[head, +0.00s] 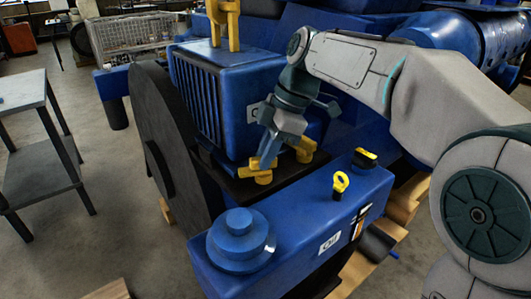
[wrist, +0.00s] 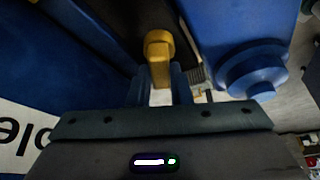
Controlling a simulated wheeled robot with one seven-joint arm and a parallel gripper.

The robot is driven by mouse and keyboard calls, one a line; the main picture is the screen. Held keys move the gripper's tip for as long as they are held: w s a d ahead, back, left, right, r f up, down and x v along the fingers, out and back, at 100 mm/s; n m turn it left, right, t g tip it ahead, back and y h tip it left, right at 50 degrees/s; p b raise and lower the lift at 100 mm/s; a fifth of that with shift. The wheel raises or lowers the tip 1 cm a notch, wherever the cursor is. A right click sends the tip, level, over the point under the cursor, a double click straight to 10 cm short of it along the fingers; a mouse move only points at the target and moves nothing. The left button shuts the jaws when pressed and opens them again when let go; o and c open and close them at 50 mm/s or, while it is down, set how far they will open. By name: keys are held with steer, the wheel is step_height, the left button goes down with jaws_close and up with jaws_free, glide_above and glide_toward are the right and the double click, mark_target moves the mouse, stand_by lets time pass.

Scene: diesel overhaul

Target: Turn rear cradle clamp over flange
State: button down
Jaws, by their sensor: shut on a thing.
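A yellow cradle clamp (head: 262,176) sits on the black ledge at the foot of the blue louvred housing. It also shows in the wrist view (wrist: 158,48), its rounded end pointing away from me. My gripper (head: 270,150) reaches down to this clamp. In the wrist view my gripper (wrist: 161,88) has its two fingers on either side of the clamp's near end, shut on it. A second yellow clamp (head: 305,150) stands just right of my gripper on the same ledge. The fingers hide part of the held clamp, and its hold on the flange is not clear.
A blue tank marked "Oil" (head: 310,215) with a round stepped cap (head: 240,235) lies close in front. A yellow ring handle (head: 340,183) stands up from it. A large dark flywheel (head: 165,145) is at left. Open floor separates it from a grey table (head: 38,170).

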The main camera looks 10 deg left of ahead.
steer(key=m+t, duration=0.1)
steer(key=m, duration=0.2)
steer(key=m+t, duration=0.1)
steer(key=m, duration=0.2)
steer(key=shift+s+t+b, duration=0.2)
steer(key=shift+t+b, duration=0.2)
steer(key=m+t, duration=0.1)
steer(key=m, duration=0.2)
steer(key=m+t, duration=0.1)
steer(key=m, duration=0.2)
steer(key=shift+s+r+m+h+p, duration=0.1)
steer(key=shift+m+h+p, duration=0.2)
steer(key=shift+p, duration=0.05)
steer(key=c, duration=1.3)
jaws_free()
steer(key=p+v, duration=0.2)
steer(key=v, duration=1.1)
steer(key=shift+s+r, duration=0.15)
steer(key=shift+r, duration=0.2)
